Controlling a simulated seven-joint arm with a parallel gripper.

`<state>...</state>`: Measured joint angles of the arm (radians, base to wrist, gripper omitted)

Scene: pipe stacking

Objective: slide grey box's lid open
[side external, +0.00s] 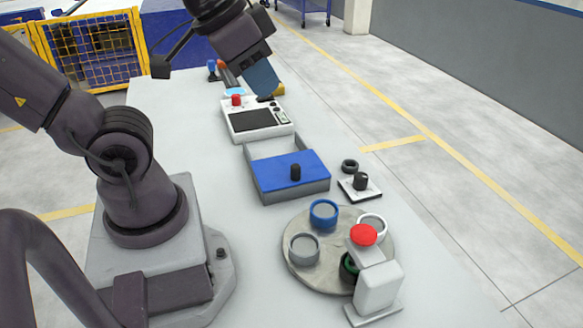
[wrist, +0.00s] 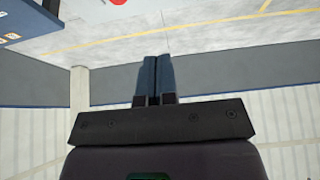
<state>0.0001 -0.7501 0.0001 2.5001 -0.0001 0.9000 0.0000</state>
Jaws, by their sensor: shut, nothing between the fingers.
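The grey box (side external: 290,191) stands on the table in the side external view. Its blue lid (side external: 277,168) has a black knob (side external: 295,172) and covers the nearer part of the box. A strip of the box's inside shows open at the far side. My gripper (side external: 266,93) is raised above the far part of the table, beyond the box and near the white device. Its blue fingers are together and hold nothing. The wrist view shows the closed fingers (wrist: 154,82) against floor and wall; the box is not in that view.
A white device (side external: 257,125) with a dark screen and red button lies beyond the box. A round turntable (side external: 297,275) with several pipe rings is on the near side, beside a white stand with a red button (side external: 363,235). A black knob on a white plate (side external: 360,187) sits right of the box.

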